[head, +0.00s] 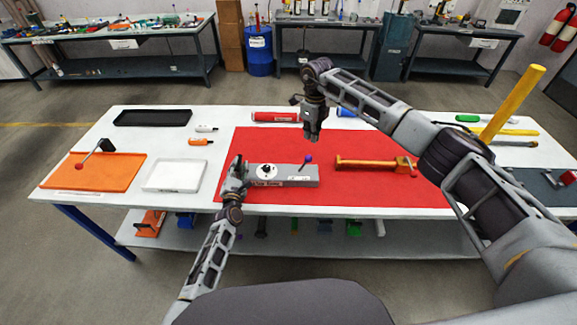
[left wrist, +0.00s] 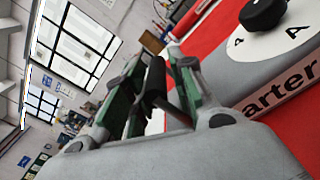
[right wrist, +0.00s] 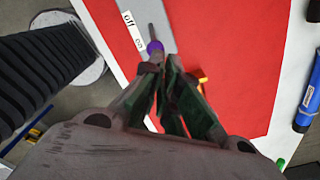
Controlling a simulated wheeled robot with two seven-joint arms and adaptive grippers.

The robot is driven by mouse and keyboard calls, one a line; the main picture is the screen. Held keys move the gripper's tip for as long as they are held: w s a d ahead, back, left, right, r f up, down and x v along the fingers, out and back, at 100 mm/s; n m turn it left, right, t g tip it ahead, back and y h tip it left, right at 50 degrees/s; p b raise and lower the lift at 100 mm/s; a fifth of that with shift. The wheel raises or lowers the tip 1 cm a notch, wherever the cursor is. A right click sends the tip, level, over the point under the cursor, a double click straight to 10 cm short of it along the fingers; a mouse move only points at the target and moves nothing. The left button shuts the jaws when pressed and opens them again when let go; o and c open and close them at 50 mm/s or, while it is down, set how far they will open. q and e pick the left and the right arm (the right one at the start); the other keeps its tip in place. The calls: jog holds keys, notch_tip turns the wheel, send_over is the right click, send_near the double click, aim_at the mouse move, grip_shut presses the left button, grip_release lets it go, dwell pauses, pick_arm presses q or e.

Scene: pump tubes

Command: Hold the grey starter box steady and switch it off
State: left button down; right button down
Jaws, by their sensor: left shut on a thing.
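The grey starter box (head: 300,180) lies on the red mat. Its label with "arter" and its black knob (left wrist: 262,14) on a white dial show in the left wrist view. A small lever with a purple ball (head: 309,158) stands near its right end; the right wrist view shows this ball (right wrist: 154,47) and "off" lettering beside it. My left gripper (head: 238,166) is at the box's left end, shut on a dark bar-like part (left wrist: 155,88), seemingly the box's handle. My right gripper (head: 311,138) hangs above the lever, fingertips together, apart from the ball.
A red cylinder (head: 275,117) lies behind. A white tray (head: 175,176), an orange board (head: 95,172) and a black tray (head: 153,118) are at the left.

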jog(key=shift+s+a+f+t+y, duration=0.7)
jog(key=shift+s+a+f+y, duration=2.2)
jog(key=shift+s+f+y, duration=1.95)
jog(key=s+d+m+t, duration=0.3)
jog(key=d+t, duration=0.1)
jog(key=d, duration=0.4)
jog(key=s+d+m+t, duration=0.2)
jog(key=d+t, duration=0.2)
jog(key=d, duration=0.3)
jog(key=shift+s+d+m, duration=0.4)
jog(key=shift+w+a+f, duration=0.1)
jog(key=shift+w+f, duration=0.05)
jog(key=shift+f, duration=0.05)
